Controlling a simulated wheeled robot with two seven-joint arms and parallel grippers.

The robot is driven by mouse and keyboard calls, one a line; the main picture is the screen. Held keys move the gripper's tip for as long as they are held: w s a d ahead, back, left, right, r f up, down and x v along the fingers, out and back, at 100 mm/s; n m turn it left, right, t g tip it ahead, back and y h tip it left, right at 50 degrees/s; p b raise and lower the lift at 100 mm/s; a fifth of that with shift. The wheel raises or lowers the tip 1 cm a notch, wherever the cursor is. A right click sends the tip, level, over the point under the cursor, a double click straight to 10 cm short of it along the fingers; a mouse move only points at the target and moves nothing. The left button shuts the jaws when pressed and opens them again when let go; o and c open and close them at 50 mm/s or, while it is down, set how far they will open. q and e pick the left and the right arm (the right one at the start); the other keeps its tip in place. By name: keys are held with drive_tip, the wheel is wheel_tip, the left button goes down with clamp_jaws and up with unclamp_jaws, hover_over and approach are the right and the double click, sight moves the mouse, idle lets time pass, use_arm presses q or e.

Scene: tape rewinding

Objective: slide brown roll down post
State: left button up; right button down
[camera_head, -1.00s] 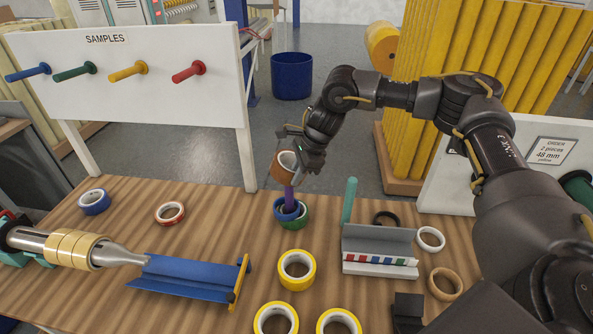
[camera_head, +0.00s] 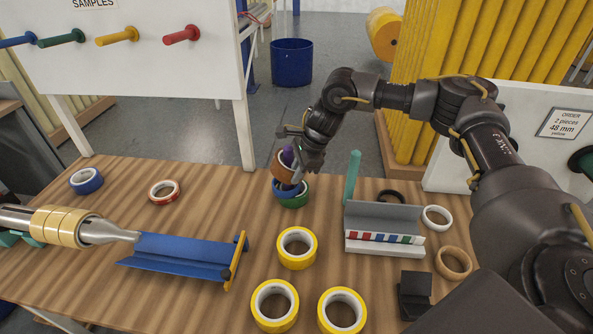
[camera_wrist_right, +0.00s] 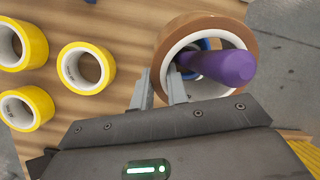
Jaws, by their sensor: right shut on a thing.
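A green roll (camera_head: 297,202) lies under the blue one. My right gripper (camera_head: 298,172) is shut on the wall of the brown roll. In the right wrist view, the brown roll (camera_wrist_right: 247,38) has the purple post (camera_wrist_right: 228,68) passing through its hole. One finger of the gripper (camera_wrist_right: 160,82) is outside the roll and one is inside. Whether the brown roll touches the blue roll is hard to tell. My left gripper is out of view.
Several yellow rolls (camera_head: 297,264) lie in front of the post. A teal post (camera_head: 352,176) and a grey holder (camera_head: 383,217) stand to its right. A blue trough (camera_head: 180,260) lies left. The white samples board (camera_head: 130,80) stands behind on the left.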

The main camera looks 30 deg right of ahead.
drive_tip(key=shift+f, duration=0.15)
drive_tip(key=c, duration=1.3)
unclamp_jaws()
drive_tip(key=b+v, duration=0.2)
drive_tip(key=v, duration=0.9)
drive_tip(key=shift+a, duration=0.1)
